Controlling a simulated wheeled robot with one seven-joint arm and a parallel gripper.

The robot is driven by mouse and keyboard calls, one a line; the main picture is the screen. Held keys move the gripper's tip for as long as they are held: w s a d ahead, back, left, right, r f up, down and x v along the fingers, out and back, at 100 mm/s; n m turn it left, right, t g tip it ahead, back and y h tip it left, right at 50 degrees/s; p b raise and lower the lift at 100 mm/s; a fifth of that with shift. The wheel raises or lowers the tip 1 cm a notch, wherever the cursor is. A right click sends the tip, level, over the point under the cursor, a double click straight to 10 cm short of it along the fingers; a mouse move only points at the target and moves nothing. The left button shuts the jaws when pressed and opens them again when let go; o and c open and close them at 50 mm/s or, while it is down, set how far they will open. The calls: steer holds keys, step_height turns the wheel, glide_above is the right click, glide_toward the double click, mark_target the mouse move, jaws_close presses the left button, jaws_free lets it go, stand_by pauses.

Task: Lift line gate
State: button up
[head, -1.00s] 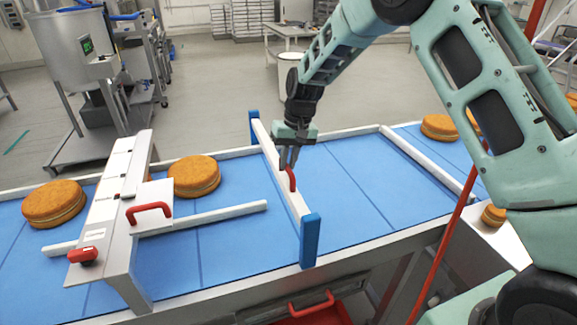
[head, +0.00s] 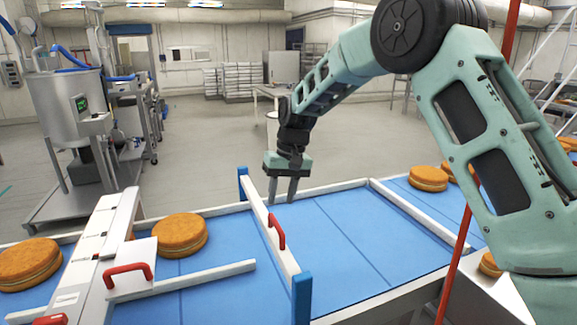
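The line gate is a white bar (head: 262,212) across the blue conveyor, between two blue end posts, with a red handle (head: 277,231) on it. My gripper (head: 281,200) points down near the far end of the bar, behind the red handle. Its two fingers are apart with a gap between them, and the handle is clear of them. From this view I cannot tell whether a finger touches the bar.
Filled rounds lie on the belt left of the gate (head: 180,235) and farther right (head: 428,178). A white machine bridge with a red handle (head: 128,273) spans the belt at left. A white guide rail (head: 190,280) runs toward the gate. Belt right of the gate is clear.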

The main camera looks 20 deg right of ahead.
step_height(320, 180, up, 11)
steer(key=d+b, duration=0.2)
steer(key=shift+f, duration=0.2)
steer(key=s+a+f+n+b, duration=0.1)
steer(key=s+a+f+n, duration=0.15)
steer(key=s+a, duration=0.5)
steer(key=s+a+f+n+b, duration=0.15)
steer(key=s+a+f, duration=0.25)
steer(key=s, duration=0.6)
steer(key=s+f+n, duration=0.1)
steer(key=s+f, duration=0.2)
steer(key=s, duration=0.4)
steer(key=s+f+n+h+b, duration=0.1)
steer(key=s+f, duration=0.2)
steer(key=s, duration=0.4)
steer(key=s+d+f+n+b, duration=0.1)
steer(key=s+f, duration=0.2)
steer(key=s, duration=0.4)
steer(key=shift+s+f+n+h, duration=0.2)
steer(key=shift+f+n+h, duration=0.1)
steer(key=shift+n, duration=0.1)
steer(key=shift+a, duration=0.1)
